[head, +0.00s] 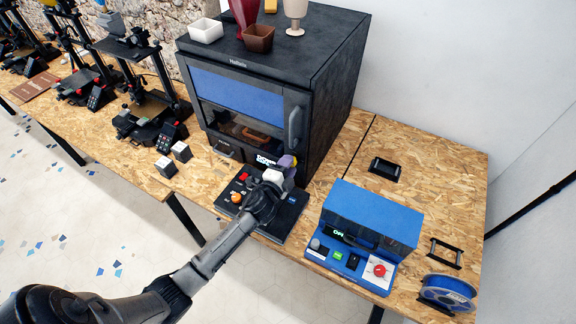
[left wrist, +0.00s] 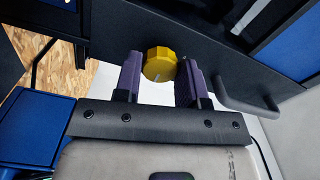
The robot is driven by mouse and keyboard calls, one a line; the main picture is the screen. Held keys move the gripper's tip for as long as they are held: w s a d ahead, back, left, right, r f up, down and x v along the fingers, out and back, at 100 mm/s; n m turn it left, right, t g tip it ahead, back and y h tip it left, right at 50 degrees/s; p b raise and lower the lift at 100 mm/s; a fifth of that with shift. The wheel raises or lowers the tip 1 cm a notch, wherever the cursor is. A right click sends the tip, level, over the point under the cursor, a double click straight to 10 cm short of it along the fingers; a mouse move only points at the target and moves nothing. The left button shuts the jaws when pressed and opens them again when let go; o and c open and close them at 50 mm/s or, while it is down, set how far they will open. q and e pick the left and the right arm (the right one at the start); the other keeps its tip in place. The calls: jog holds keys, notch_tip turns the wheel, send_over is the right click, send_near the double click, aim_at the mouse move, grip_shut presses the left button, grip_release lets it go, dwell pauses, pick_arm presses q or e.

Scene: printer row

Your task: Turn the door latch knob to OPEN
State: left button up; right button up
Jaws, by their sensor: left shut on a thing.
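The door latch knob (left wrist: 160,64) is yellow and faceted, with a short pale mark on its face, on the dark front of the large enclosed printer (head: 330,75). In the left wrist view it sits between the purple fingers of my left gripper (left wrist: 162,82), which is shut on it. In the head view my left gripper (head: 287,162) is at the lower right of the printer's front, and it mostly hides the knob. I cannot read any OPEN label near the knob. My right gripper is not in view.
A door handle (head: 296,124) stands out above the knob. A black control panel (head: 290,215) lies below my gripper. A blue machine (head: 375,220) stands to the right. Small cubes (head: 166,167) sit on the left of the table. Cups and bowls stand on the printer.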

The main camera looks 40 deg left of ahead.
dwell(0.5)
pick_arm(q)
jog(key=o, duration=0.9)
jog(key=shift+b+v, duration=1.25)
jog(key=shift+v, duration=5.7)
jog(key=shift+a, duration=0.1)
